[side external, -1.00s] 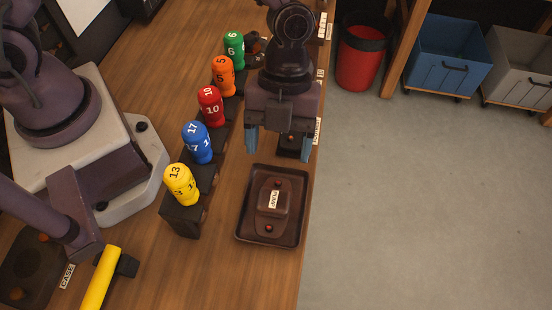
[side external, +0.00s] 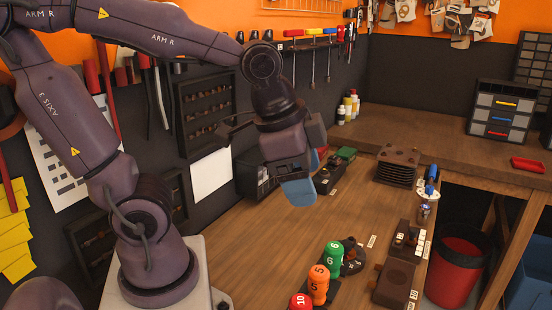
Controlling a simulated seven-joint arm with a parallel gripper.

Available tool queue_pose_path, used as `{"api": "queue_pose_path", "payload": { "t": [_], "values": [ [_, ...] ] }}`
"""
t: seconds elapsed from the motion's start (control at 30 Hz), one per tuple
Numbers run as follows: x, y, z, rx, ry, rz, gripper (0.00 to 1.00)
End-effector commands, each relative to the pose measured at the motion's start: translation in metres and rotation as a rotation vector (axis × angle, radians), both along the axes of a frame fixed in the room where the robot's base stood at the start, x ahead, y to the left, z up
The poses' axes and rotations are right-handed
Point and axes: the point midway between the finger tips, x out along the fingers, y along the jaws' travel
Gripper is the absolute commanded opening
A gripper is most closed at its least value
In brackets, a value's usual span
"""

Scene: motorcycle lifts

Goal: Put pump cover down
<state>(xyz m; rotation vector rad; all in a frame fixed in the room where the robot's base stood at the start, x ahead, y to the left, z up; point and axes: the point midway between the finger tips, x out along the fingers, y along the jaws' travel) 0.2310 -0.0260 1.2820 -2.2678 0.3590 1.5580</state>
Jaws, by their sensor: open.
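My gripper (side external: 308,176) hangs at the centre of the side view, in the air above the bench, with its blue fingertips apart. I see nothing held between them. The pump cover and its tray, with the "PUMP" label, cannot be made out in this view; that stretch of bench appears to lie below the lower picture edge. The wooden bench (side external: 345,215) runs beneath my gripper.
Numbered green (side external: 333,255), orange (side external: 318,284) and red (side external: 300,301) pieces stand at the front. A dark box (side external: 397,277) sits near the right edge. Stacked dark plates (side external: 397,165) and a red bin (side external: 459,265) are farther right. The mid-bench is clear.

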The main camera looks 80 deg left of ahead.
Motion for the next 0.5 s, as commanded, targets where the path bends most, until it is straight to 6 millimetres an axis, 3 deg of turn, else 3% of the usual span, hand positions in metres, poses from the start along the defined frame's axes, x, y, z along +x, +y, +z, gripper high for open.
{"api": "queue_pose_path", "payload": {
  "t": [0.1, 0.2, 0.5],
  "values": [
    [-0.02, 0.016, 0.016, -0.095, -0.078, 0.232, 0.72],
    [-0.03, 0.023, 0.021, -0.151, -0.108, 0.347, 0.72],
    [-0.035, 0.026, 0.023, -0.185, -0.122, 0.413, 0.72]
  ]
}}
